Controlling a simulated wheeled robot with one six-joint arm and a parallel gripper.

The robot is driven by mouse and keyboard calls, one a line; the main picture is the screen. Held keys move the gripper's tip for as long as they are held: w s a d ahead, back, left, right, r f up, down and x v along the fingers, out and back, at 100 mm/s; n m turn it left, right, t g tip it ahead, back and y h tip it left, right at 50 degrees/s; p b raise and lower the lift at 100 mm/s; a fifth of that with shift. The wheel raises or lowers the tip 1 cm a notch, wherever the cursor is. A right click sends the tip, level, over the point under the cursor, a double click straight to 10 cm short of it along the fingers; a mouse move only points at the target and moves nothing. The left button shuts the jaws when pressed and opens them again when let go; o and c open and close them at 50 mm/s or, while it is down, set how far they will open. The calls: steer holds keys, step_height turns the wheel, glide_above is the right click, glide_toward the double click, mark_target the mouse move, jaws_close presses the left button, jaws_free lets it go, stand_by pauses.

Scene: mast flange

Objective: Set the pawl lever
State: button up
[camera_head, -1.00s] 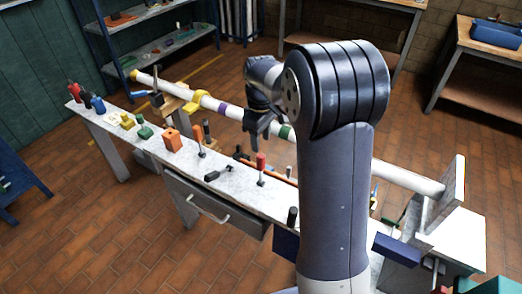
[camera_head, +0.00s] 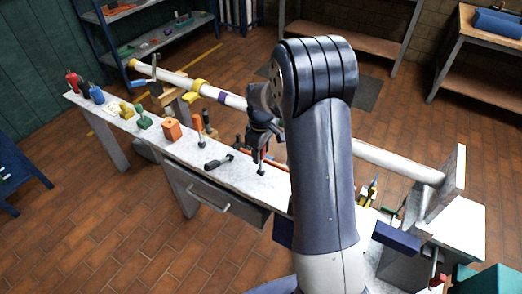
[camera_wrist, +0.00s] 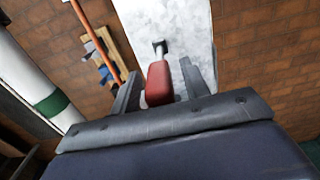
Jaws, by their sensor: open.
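A lever with a red handle (camera_wrist: 159,84) stands on the pale bench top; its grey shaft and tip show beyond the handle in the wrist view. My gripper is open, with one finger on each side of the red handle in the wrist view (camera_wrist: 161,80). There is a gap at the right finger; contact at the left finger is hard to tell. Which part is the pawl lever is not marked.
A long white mast (camera_head: 390,160) with coloured bands lies behind the bench (camera_head: 190,163). A black lever (camera_head: 218,162) lies left of my gripper. An orange block (camera_head: 171,130) and several coloured pieces stand farther left. An orange rod (camera_wrist: 95,37) runs alongside.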

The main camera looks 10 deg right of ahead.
steer(key=shift+c, duration=0.4)
jaws_close()
steer(key=shift+a, duration=0.1)
steer(key=s+a+f+t+h+b, duration=0.1)
steer(key=s+a+t+h+b, duration=0.1)
steer(key=b, duration=0.3)
steer(key=s+a+f+t+h+b, duration=0.1)
steer(key=t+b, duration=0.1)
steer(key=b, duration=0.4)
steer(key=shift+s+a+f+h, duration=0.1)
steer(key=shift+s+a+h, duration=0.25)
steer(key=shift+h, duration=0.05)
steer(key=s+a+f+t+h+b, duration=0.2)
steer(key=b, duration=0.7)
steer(key=shift+t+h+b, duration=0.3)
steer(key=shift+h+b, duration=0.1)
steer(key=t+h+b, duration=0.1)
steer(key=b, duration=0.2)
steer(key=s+f+b, duration=0.1)
steer(key=b, duration=0.2)
steer(key=shift+a+f+t+h, duration=0.25)
steer(key=shift+a+t+h, duration=0.15)
